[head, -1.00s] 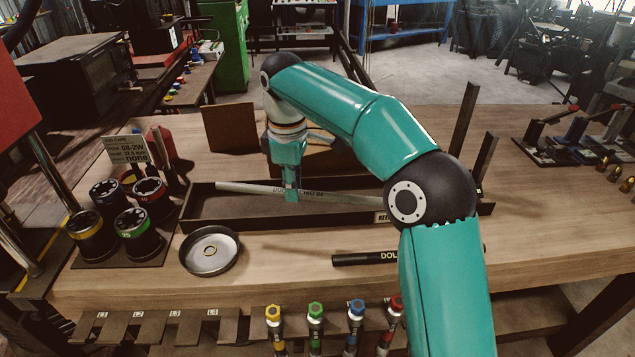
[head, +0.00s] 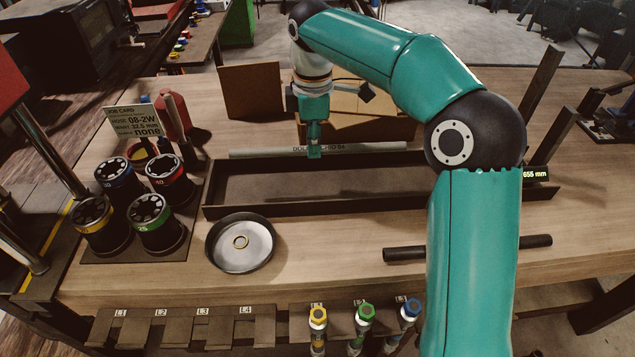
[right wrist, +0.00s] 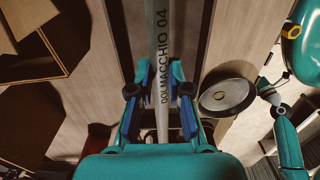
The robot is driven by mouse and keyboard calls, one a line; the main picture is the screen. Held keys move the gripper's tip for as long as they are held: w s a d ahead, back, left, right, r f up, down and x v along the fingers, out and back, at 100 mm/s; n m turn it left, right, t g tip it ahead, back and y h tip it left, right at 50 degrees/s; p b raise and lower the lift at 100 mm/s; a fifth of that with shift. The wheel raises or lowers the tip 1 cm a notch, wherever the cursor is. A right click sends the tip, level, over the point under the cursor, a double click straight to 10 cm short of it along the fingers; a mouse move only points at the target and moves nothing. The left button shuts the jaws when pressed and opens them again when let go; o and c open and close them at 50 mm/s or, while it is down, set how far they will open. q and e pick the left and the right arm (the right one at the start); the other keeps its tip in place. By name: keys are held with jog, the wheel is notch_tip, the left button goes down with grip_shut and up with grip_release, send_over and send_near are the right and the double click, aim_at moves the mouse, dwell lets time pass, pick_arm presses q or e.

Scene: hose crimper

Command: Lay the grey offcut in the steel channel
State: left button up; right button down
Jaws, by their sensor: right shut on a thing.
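The grey offcut (head: 252,154) is a long thin tube with dark lettering along its side. My right gripper (head: 314,150) is shut on it near its middle and holds it roughly level. In the right wrist view the offcut (right wrist: 161,45) runs between the fingers (right wrist: 160,95). The steel channel (head: 350,185) is a long dark open tray on the bench and looks empty.
A round metal dish (head: 240,258) stands in front of the channel. A dark hose (head: 404,254) lies at front right, partly behind my arm. Coloured die cups (head: 155,222) stand at left. A brown panel (head: 253,92) and open box (head: 375,128) are behind.

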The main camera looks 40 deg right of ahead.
aim_at(315, 189)
notch_tip(315, 189, down, 10)
jog(key=shift+s+f, duration=0.1)
jog(key=shift+f, duration=0.05)
dwell(0.3)
jog(key=shift+f+b, duration=0.1)
jog(key=shift+b, duration=0.2)
jog(key=c, duration=1.1)
grip_release()
notch_tip(315, 189, up, 12)
jog(key=shift+r+p, duration=0.15)
jog(key=shift+p, duration=0.5)
